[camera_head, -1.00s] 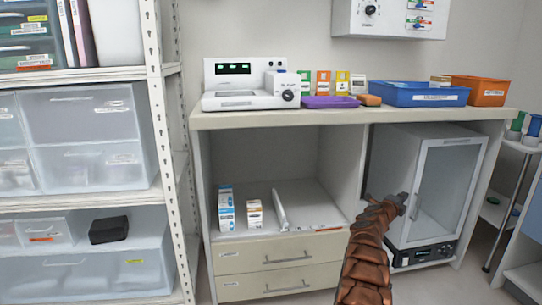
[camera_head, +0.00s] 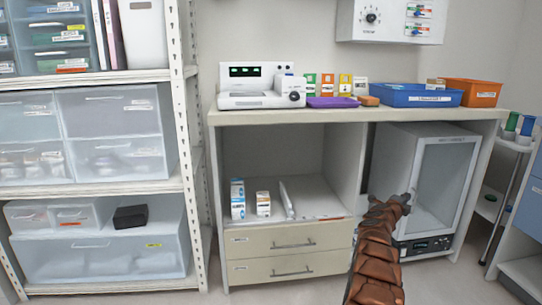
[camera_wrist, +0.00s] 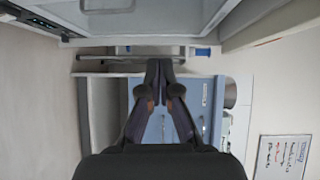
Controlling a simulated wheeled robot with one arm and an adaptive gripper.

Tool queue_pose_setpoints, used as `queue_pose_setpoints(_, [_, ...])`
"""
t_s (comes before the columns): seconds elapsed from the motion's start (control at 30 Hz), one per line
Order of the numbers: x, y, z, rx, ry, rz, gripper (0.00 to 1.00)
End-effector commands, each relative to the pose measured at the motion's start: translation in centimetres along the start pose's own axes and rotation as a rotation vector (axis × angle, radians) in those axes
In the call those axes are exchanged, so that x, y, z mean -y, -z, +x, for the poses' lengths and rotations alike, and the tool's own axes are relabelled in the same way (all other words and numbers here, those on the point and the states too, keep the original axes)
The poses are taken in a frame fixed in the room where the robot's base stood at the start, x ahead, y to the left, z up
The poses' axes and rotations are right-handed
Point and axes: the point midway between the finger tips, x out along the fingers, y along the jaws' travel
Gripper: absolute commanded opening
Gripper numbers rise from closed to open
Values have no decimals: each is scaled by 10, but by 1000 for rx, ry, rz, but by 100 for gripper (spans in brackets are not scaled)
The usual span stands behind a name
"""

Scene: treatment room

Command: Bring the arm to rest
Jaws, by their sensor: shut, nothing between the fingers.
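My arm (camera_head: 375,255), covered in brown segments, reaches up from the bottom of the head view. My gripper (camera_head: 404,200) is at its far end, in front of the glass-door cabinet (camera_head: 446,185) under the counter. In the wrist view my gripper (camera_wrist: 160,68) points away from the camera with its two dark fingers together and nothing between them. I cannot tell from the head view how far the fingertips are from the cabinet door.
The counter (camera_head: 350,115) bears a white device (camera_head: 250,100), a purple tray (camera_head: 330,103), a blue bin (camera_head: 420,96) and an orange bin (camera_head: 480,92). Small boxes stand in the open bay (camera_head: 290,150). A shelf rack (camera_head: 110,190) is left, a trolley (camera_head: 500,190) right. Some floor shows between.

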Motion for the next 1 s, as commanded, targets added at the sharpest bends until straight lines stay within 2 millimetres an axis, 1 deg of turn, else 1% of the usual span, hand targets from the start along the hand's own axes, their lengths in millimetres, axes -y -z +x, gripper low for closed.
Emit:
queue_pose_setpoints(0.03, [9,-6,-2,19,-7,-2,0])
queue_pose_setpoints(0.27, [36,-41,-17,128,-52,-30,0])
queue_pose_setpoints(0.37, [57,-63,-30,201,-75,-48,0])
queue_pose_setpoints(0.47, [82,-90,-49,296,-106,-76,0])
queue_pose_setpoints(0.5, [94,-102,-59,342,-116,-88,0])
queue_pose_setpoints(0.57, [110,-117,-74,403,-130,-111,0])
queue_pose_setpoints(0.67, [137,-141,-103,511,-153,-149,0])
queue_pose_setpoints(0.77, [165,-163,-136,619,-170,-193,0])
queue_pose_setpoints(0.8, [175,-170,-150,661,-175,-213,0])
queue_pose_setpoints(0.87, [193,-179,-170,721,-180,-241,0])
queue_pose_setpoints(0.9, [202,-185,-186,765,-187,-261,0])
queue_pose_setpoints(0.97, [217,-192,-209,826,-192,-295,0])
queue_pose_setpoints(1.0, [230,-196,-224,867,-191,-318,0])
